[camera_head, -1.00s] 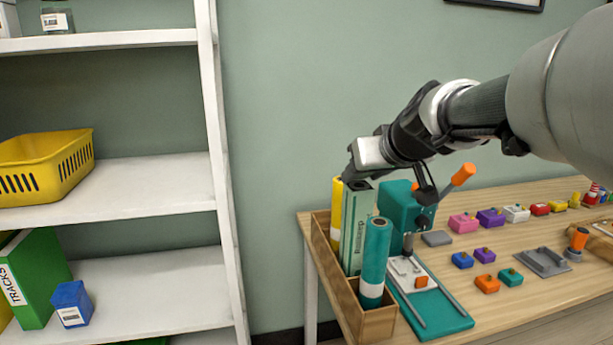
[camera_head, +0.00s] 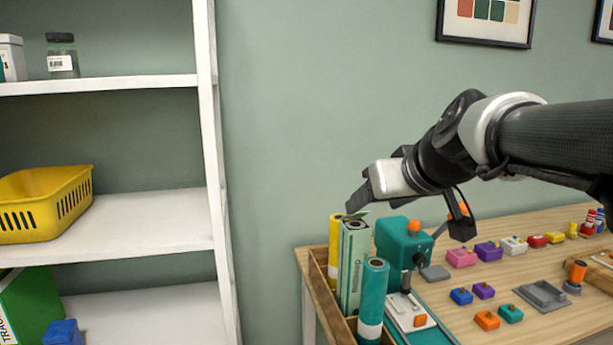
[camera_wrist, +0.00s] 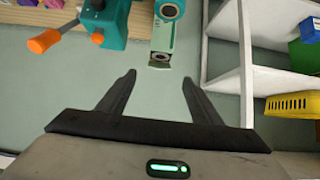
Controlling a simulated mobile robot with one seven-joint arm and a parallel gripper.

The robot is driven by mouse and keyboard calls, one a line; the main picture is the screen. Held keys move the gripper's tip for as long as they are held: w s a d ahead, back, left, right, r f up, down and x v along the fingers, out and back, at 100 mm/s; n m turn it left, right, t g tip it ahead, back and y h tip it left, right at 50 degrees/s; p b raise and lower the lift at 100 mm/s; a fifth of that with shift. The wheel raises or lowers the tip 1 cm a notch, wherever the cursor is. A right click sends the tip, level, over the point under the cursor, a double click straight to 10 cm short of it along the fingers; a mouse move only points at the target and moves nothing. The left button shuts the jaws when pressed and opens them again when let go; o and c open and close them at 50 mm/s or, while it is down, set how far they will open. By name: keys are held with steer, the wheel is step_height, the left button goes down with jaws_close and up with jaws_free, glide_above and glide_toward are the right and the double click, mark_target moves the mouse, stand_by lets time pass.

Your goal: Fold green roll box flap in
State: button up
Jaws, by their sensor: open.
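The green roll box (camera_head: 352,270) is a tall, pale green carton standing upright in a wooden bin. Its top end is open, and a dark roll core shows inside. A thin green flap (camera_head: 355,214) sticks out at the top edge. In the wrist view the box (camera_wrist: 162,42) points its open end toward me, with the flap (camera_wrist: 160,67) at the near edge. My gripper (camera_head: 358,200) is open and empty just above the box top. In the wrist view its fingertips (camera_wrist: 159,77) lie either side of the box end's line; contact cannot be told.
The wooden bin (camera_head: 318,272) also holds a yellow roll (camera_head: 334,250) and a teal roll (camera_head: 373,290). A teal press (camera_head: 402,243) with an orange knob stands close right. White shelves (camera_head: 140,222) stand left. Several coloured blocks lie on the table. Free wall lies behind.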

steer(key=p+v, duration=0.1)
steer(key=v, duration=0.7)
steer(key=shift+s+r, duration=0.2)
steer(key=shift+s, duration=0.05)
